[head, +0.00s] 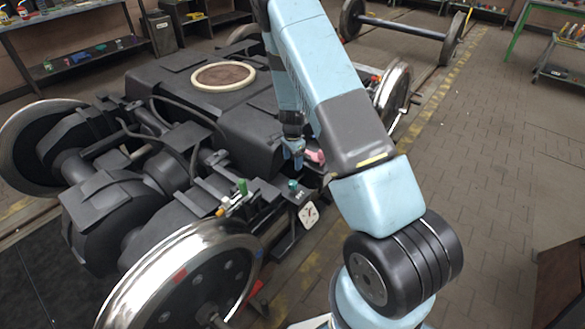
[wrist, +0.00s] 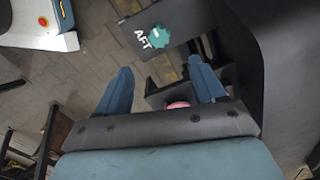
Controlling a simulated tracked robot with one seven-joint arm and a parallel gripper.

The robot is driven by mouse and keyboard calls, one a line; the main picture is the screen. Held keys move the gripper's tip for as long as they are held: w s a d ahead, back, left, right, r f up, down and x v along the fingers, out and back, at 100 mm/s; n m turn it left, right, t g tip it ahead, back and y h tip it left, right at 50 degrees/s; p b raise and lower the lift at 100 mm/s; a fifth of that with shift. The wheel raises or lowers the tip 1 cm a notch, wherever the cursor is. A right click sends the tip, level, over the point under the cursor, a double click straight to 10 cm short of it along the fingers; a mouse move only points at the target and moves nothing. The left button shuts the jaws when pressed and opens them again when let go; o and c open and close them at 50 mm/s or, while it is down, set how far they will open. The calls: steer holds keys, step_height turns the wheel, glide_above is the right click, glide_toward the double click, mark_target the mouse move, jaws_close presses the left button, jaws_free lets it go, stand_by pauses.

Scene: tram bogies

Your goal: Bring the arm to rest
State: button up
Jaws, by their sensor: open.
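My arm, light blue and dark grey, rises from the lower right in the head view and bends down over the bogie. My gripper (head: 293,158) hangs pointing down near the bogie's right side. In the wrist view its two blue fingers (wrist: 160,88) stand apart with nothing held between them. A teal knob (wrist: 159,36) on a dark plate marked AFT lies beyond the fingertips; it also shows below the gripper in the head view (head: 293,186). A pink object (head: 315,156) is close beside the gripper, and its edge shows near the gripper's palm in the wrist view (wrist: 178,104).
The black bogie (head: 215,120) with shiny wheels (head: 185,285) fills the left. A green-handled part (head: 243,187) and a white dial (head: 309,215) are near the gripper. A loose wheelset (head: 405,28) stands behind. The paved floor (head: 490,160) at right is largely clear; a brown box (head: 562,285) stands lower right.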

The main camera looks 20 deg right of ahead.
steer(key=shift+r, duration=0.65)
steer(key=s+a+r+n+t+y, duration=0.1)
steer(key=s+r+n, duration=0.3)
steer(key=r, duration=1.2)
steer(key=s+a+r+n+t+y, duration=0.1)
steer(key=s+r+n, duration=0.35)
steer(key=r, duration=1.25)
steer(key=s+r+n+t, duration=0.1)
steer(key=s+r, duration=0.3)
steer(key=s, duration=0.5)
steer(key=s+d+r+n+t+h, duration=0.1)
steer(key=s+r, duration=0.4)
steer(key=s, duration=0.5)
steer(key=s+r+n+t+h, duration=0.1)
steer(key=s+r+n, duration=0.2)
steer(key=s, duration=0.6)
step_height(320, 180, up, 2)
steer(key=shift+s+d+r+n+t, duration=0.15)
steer(key=shift+s+d+n+t, duration=0.15)
steer(key=shift+d+n, duration=0.1)
steer(key=shift+o, duration=0.3)
